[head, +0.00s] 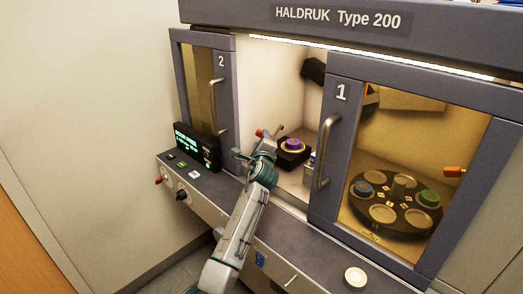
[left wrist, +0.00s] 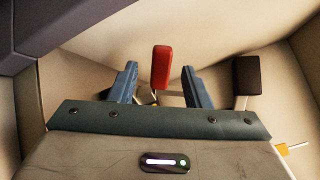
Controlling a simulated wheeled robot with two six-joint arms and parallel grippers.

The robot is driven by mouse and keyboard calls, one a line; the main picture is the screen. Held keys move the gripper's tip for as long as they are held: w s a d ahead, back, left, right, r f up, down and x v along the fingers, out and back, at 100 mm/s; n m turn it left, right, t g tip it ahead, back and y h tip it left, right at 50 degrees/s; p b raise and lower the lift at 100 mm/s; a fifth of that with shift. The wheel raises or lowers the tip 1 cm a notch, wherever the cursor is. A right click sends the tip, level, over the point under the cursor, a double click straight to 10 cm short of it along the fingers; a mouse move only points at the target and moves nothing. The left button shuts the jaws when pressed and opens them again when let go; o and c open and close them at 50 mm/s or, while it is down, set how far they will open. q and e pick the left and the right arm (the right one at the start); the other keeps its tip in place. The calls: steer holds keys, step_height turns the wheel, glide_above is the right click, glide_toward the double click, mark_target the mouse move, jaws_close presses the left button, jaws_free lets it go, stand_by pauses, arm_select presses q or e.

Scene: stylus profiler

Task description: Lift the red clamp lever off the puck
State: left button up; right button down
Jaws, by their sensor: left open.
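The purple puck (head: 293,144) sits on a dark square block inside the open bay. The red clamp lever (head: 259,133) shows as a small red tip just left of the block, beside my left gripper (head: 262,146). In the left wrist view, the red lever (left wrist: 161,65) stands up between the two blue fingers of my left gripper (left wrist: 160,84). The fingers are open, with a visible gap on each side of the lever. The puck is not clearly visible in the wrist view. My right gripper is out of view.
Door 1 (head: 341,92), with its bar handle, borders the bay on the right; door 2 (head: 221,62) is on the left. A carousel (head: 398,222) with colored pucks is behind door 1's glass. A black-ended post (left wrist: 246,76) stands right of the fingers. A round pale disc (head: 355,277) lies on the front ledge.

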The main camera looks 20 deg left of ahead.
arm_select(q)
steer(key=v, duration=0.6)
steer(key=shift+s, duration=0.15)
